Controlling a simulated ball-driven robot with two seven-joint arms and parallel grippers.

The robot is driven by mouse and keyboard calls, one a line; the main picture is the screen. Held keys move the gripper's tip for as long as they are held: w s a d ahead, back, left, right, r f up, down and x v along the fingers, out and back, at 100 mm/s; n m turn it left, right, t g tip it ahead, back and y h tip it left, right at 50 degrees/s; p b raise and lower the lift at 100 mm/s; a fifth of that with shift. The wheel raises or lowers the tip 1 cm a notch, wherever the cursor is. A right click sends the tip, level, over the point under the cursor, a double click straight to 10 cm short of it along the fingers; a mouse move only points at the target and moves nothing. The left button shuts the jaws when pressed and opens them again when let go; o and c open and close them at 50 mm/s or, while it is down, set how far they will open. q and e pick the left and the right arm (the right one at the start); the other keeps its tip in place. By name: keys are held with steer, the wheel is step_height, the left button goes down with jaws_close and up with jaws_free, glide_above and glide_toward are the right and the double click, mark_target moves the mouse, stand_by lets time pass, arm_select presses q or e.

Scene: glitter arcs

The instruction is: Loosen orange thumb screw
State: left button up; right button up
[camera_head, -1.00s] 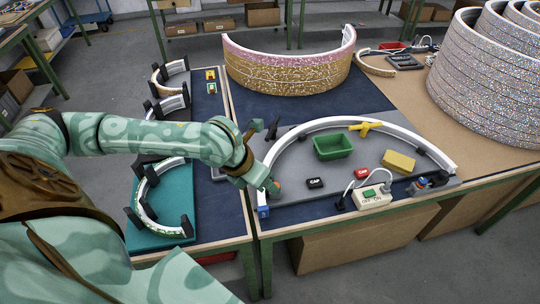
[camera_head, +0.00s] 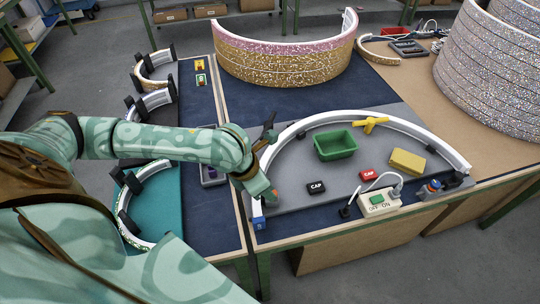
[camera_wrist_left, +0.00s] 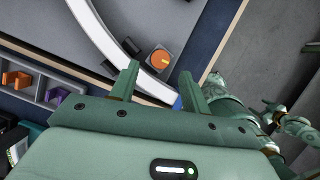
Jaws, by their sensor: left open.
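The orange thumb screw (camera_wrist_left: 160,61) shows in the left wrist view as a round orange knob with a yellow mark, on a dark block beside the white curved rail (camera_wrist_left: 110,48). In the head view a small orange-red part of it (camera_head: 275,194) shows at the near left end of the rail (camera_head: 395,122). My left gripper (camera_wrist_left: 158,76) is open, with one finger either side of the line to the knob. The knob lies beyond the fingertips, apart from them in the picture. In the head view the left gripper (camera_head: 261,188) hangs over the rail end, partly hiding it.
A tray with orange and purple pieces (camera_wrist_left: 35,85) lies left. A blue end piece (camera_head: 257,214) sits at the table's front edge.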

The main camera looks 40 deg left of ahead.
arm_select(q)
steer(key=x, duration=0.2)
steer(key=shift+w+d+f+b, duration=0.1)
steer(key=shift+d+f+b, duration=0.05)
steer(key=shift+f+b, duration=0.2)
steer(key=shift+w+f, duration=0.15)
steer(key=shift+f, duration=0.25)
arm_select(e)
steer(key=shift+s+a+f, duration=0.1)
steer(key=shift+a+f, duration=0.45)
steer(key=shift+f, duration=0.05)
arm_select(q)
steer(key=shift+c, duration=0.4)
